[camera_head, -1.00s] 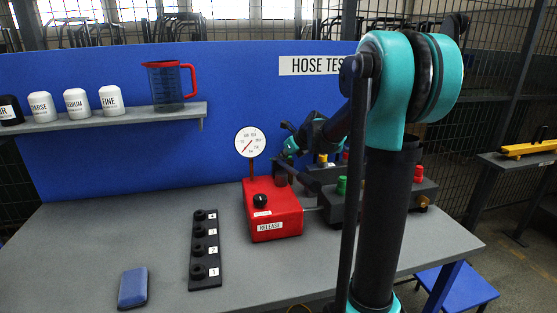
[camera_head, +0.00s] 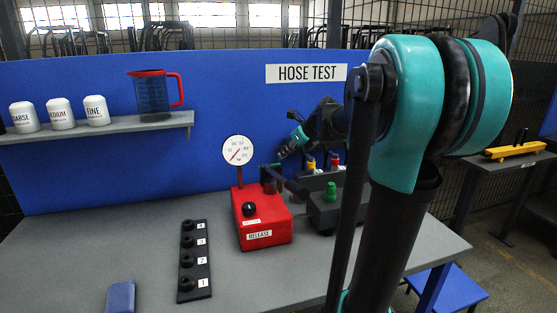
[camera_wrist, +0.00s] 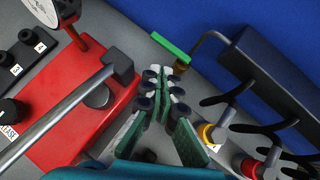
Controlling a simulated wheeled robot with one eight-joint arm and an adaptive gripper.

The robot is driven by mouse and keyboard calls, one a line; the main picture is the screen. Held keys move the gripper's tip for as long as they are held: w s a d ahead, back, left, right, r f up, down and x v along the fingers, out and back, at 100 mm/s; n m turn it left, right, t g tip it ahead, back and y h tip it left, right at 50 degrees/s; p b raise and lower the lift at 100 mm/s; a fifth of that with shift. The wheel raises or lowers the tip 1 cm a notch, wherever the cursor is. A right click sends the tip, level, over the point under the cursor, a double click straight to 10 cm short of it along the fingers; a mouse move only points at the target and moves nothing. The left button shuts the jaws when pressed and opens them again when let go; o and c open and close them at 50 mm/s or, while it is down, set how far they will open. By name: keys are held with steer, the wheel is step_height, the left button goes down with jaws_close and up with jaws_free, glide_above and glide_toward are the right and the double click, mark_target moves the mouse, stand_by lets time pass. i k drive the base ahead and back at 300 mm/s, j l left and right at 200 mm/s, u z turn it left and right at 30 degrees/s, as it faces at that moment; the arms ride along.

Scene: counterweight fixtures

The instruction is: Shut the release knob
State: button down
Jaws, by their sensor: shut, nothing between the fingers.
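The release knob (camera_head: 249,209) is a small black knob on top of the red box (camera_head: 266,238), whose front label reads RELEASE. In the wrist view the knob (camera_wrist: 11,111) is at the left edge, partly cut off. My gripper (camera_head: 282,154) is above and behind the red box, to the right of the gauge. In the wrist view my gripper (camera_wrist: 163,82) has its green fingers together and empty. It is apart from the knob, beyond the opposite side of the box.
A grey lever bar (camera_wrist: 55,117) with a black end block crosses above the box. A green handle (camera_wrist: 171,48) is just beyond my fingertips. A dark manifold (camera_wrist: 262,80) with coloured fittings is at right. A gauge (camera_head: 238,150) rises behind the box. A numbered black strip (camera_head: 194,262) lies left.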

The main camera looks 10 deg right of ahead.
mark_target(248, 208)
steer(key=k+l, duration=0.8)
steer(key=l, duration=0.1)
